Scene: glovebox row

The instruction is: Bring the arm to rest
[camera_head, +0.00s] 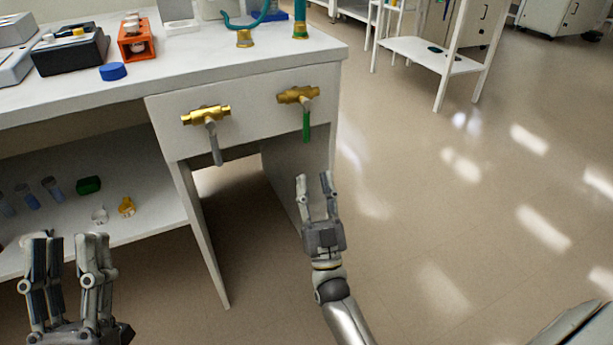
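My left gripper (68,262) is at the lower left, in front of the lower shelf of the white bench. Its fingers point up with a gap between them, and it holds nothing that I can see. My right gripper (314,187) is near the middle, in front of the bench's right end panel and below the two valves. Its two fingers stand apart and nothing is between them. My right arm (347,318) runs down from it to the bottom edge.
The white bench (240,73) carries two brass valves, one with a grey handle (213,143) and one with a green handle (306,120). An orange rack (136,40) and a blue cap (113,71) lie on top. A white cart (430,55) stands behind. The floor at right is clear.

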